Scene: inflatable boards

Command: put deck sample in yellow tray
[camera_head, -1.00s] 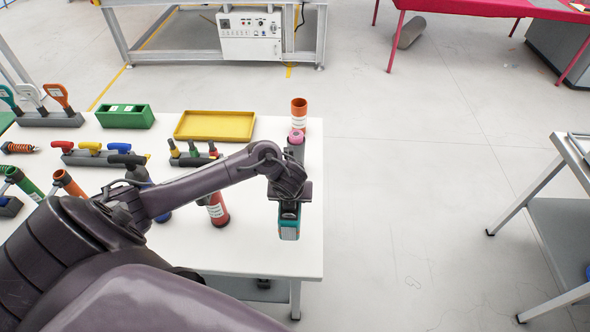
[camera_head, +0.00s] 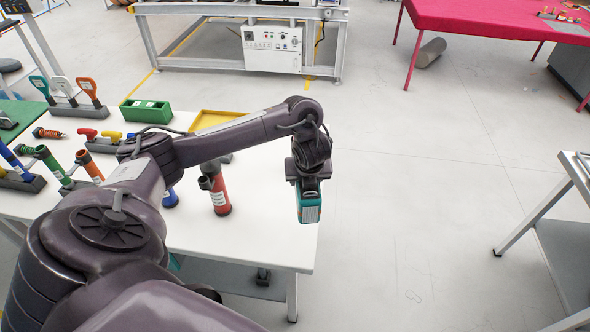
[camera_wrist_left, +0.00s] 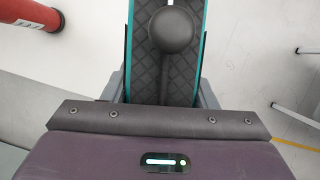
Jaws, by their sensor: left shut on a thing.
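My left gripper (camera_head: 308,180) is shut on the deck sample (camera_head: 310,207), a teal-edged block with a pale patch, held near the table's right edge. In the left wrist view the deck sample (camera_wrist_left: 183,75) shows a dark quilted face, teal sides and a round dark knob, between the fingers. The yellow tray (camera_head: 205,120) lies on the far part of the white table, left of the gripper. My arm hides much of it, and the rest looks empty. My right gripper is not in view.
A red tube (camera_head: 219,195) stands on the white table (camera_head: 260,235), left of the sample. A green box (camera_head: 146,110) is left of the tray. Racks of coloured tools fill the left side. Open floor lies to the right.

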